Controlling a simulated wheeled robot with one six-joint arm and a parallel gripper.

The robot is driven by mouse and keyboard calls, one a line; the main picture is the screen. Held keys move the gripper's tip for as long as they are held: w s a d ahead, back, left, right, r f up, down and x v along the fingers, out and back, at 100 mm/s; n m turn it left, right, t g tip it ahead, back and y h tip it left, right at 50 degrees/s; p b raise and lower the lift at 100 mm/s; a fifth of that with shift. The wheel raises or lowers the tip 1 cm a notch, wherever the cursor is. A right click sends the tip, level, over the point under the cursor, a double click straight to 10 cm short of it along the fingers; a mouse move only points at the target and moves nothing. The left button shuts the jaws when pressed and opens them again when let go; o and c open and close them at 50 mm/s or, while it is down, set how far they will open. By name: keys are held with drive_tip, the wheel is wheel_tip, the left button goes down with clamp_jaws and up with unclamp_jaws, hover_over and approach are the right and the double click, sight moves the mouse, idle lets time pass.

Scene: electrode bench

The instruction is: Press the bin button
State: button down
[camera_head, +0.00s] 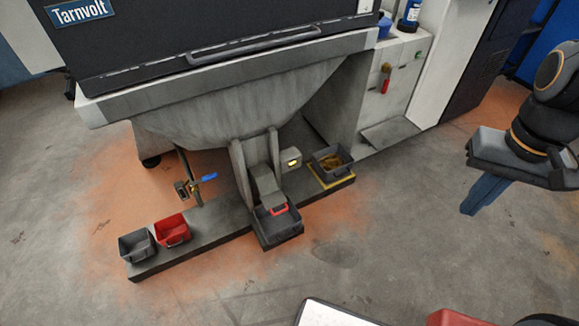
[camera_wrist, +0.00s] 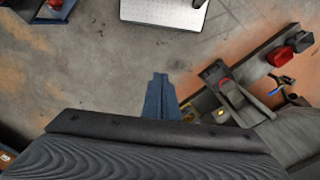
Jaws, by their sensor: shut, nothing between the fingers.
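A small grey box with a lit yellow button (camera_head: 293,163) sits low under the machine, just right of the chute. The yellow button also shows in the wrist view (camera_wrist: 220,113), right of my fingers. A dark bin with a red handle (camera_head: 279,228) stands at the chute's foot. Another dark bin (camera_head: 331,167) with brownish contents stands in a yellow-marked square right of the button. My gripper (camera_head: 468,211) is at the right of the head view, well away from the button, with its blue fingers shut and empty. The fingers show in the wrist view (camera_wrist: 160,78).
The Tarnvolt machine (camera_head: 200,60) overhangs the button area. A grey bin (camera_head: 136,246) and a red bin (camera_head: 172,231) stand on the low plinth at left, near a blue-handled valve (camera_head: 209,177). The floor (camera_head: 400,220) between my gripper and the plinth is clear.

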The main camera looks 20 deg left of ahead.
sight(292, 165)
drive_tip(key=w+a+f+n+t+y+b, duration=0.15)
drive_tip(key=w+a+f+t+b, duration=0.25)
drive_tip(key=w+a+f+b, duration=0.9)
drive_tip(key=w+a+f+n+t+b, duration=0.25)
drive_tip(key=w+a+f+b, duration=0.35)
drive_tip(key=w+a+f, duration=0.85)
drive_tip(key=w+a+f+n+t+b, duration=0.1)
drive_tip(key=a+f+b, duration=0.3)
drive_tip(key=f, duration=0.5)
drive_tip(key=w+a+f+n+t+b, duration=0.1)
drive_tip(key=a+f+t+b, duration=0.3)
drive_tip(key=f, duration=0.6)
drive_tip(key=w+a+f+t+b, duration=0.2)
drive_tip(key=a+f+b, duration=0.3)
drive_tip(key=f+b, duration=0.3)
wheel_tip(292, 165, down, 2)
drive_tip(key=shift+a+f+n+t, duration=0.1)
drive_tip(key=shift+a+n+t, duration=0.05)
drive_tip(key=shift+n+t, duration=0.35)
drive_tip(key=w+a+b, duration=0.4)
drive_tip(key=w+a, duration=0.1)
drive_tip(key=a, duration=0.1)
drive_tip(key=shift+w+a, duration=0.35)
drive_tip(key=shift+w+a, duration=0.1)
drive_tip(key=shift+a, duration=0.05)
